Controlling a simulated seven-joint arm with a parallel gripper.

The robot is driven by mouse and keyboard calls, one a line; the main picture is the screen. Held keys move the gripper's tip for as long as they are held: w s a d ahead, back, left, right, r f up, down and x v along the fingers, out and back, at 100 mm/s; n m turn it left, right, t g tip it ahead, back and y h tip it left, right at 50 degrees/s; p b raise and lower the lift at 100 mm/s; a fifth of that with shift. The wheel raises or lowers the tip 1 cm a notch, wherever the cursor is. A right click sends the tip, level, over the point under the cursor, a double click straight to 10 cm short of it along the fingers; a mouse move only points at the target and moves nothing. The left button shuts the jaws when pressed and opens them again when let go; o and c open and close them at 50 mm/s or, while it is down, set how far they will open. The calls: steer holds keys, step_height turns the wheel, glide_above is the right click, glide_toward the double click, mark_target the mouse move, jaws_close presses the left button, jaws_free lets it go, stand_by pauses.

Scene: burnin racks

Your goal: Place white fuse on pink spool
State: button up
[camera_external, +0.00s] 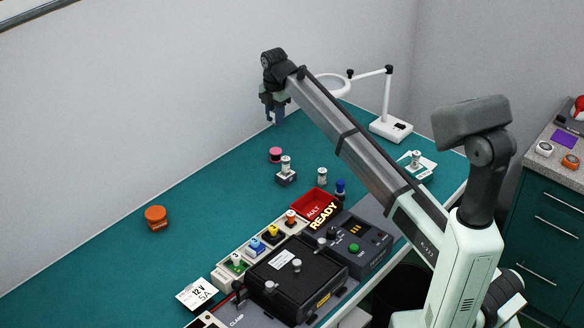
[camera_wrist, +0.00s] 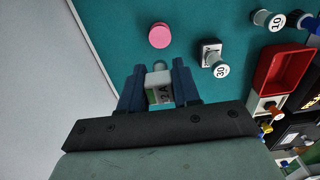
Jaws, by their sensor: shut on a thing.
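My gripper (camera_external: 275,115) is raised over the far left side of the teal bench. The fuse is hard to make out in the external view.
A "30"-marked part on a block (camera_external: 286,172) stands close right of the spool. The wall runs behind.

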mark_target(276, 151)
steer(key=shift+f, duration=5.2)
steer(key=shift+f, duration=0.2)
steer(key=o, duration=1)
steer(key=shift+o, duration=0.2)
step_height(276, 151, up, 12)
steer(key=shift+r, duration=0.2)
